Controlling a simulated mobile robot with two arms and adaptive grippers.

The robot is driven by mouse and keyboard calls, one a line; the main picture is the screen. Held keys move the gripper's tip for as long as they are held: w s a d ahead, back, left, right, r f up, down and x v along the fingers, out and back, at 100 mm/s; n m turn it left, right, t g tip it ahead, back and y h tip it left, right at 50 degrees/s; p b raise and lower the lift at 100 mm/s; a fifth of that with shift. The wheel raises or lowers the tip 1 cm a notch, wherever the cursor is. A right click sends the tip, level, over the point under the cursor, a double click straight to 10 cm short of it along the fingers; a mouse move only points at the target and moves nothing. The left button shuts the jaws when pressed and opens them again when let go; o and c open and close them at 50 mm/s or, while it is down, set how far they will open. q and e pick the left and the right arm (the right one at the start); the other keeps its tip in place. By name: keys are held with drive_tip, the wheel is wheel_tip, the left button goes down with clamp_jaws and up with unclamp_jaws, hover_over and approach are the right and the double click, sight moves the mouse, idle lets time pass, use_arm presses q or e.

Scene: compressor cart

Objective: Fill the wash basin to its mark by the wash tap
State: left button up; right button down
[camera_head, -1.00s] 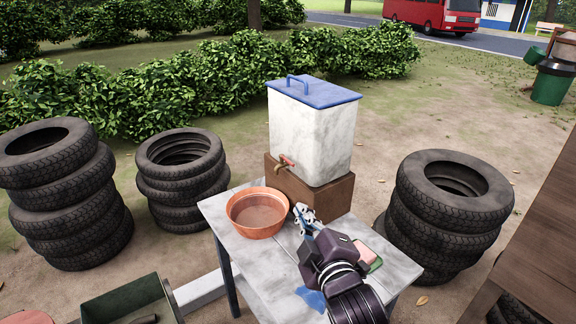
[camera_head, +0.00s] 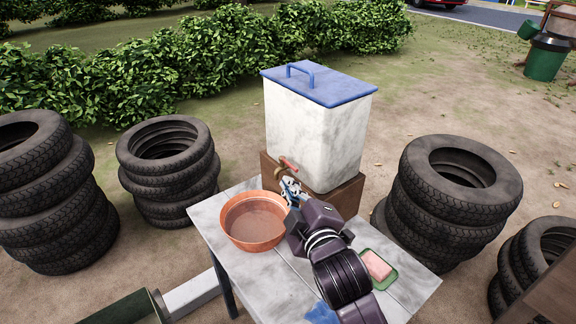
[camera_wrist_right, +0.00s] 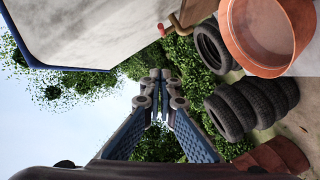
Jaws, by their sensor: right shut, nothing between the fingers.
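The wash tap (camera_head: 284,168), brass with a red handle, sticks out of the front of the white tank (camera_head: 315,135) with a blue lid. It also shows in the right wrist view (camera_wrist_right: 176,28), apart from the fingers. The orange wash basin (camera_head: 236,237) stands on the table below and left of the tap. Its inside looks brownish; I cannot make out a mark or a water level. My right gripper (camera_head: 290,189) is shut and empty, just in front of the tap and beside the basin's rim. No stream shows from the tap. My left gripper is not in view.
The tank stands on a brown block (camera_head: 345,197) on the grey table (camera_head: 270,283). A pink soap bar (camera_head: 376,265) lies on a green dish at the right. A blue cloth (camera_head: 322,313) lies near the front. Tyre stacks (camera_head: 455,195) flank the table.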

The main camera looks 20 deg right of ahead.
sight(297, 171)
drive_tip(key=w+p, duration=0.2)
drive_tip(key=w, duration=0.7)
drive_tip(key=d+f, duration=0.1)
drive_tip(key=d, duration=0.1)
drive_tip(key=d+f+p, duration=0.1)
drive_tip(key=d+f, duration=0.1)
drive_tip(key=shift+d+f+p, duration=0.2)
drive_tip(key=shift+d+p, duration=0.1)
drive_tip(key=shift+d, duration=0.05)
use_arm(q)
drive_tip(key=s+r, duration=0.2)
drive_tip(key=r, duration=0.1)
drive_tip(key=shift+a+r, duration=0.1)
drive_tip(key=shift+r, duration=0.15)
use_arm(e)
drive_tip(key=shift+d, duration=0.1)
drive_tip(key=shift+f, duration=0.1)
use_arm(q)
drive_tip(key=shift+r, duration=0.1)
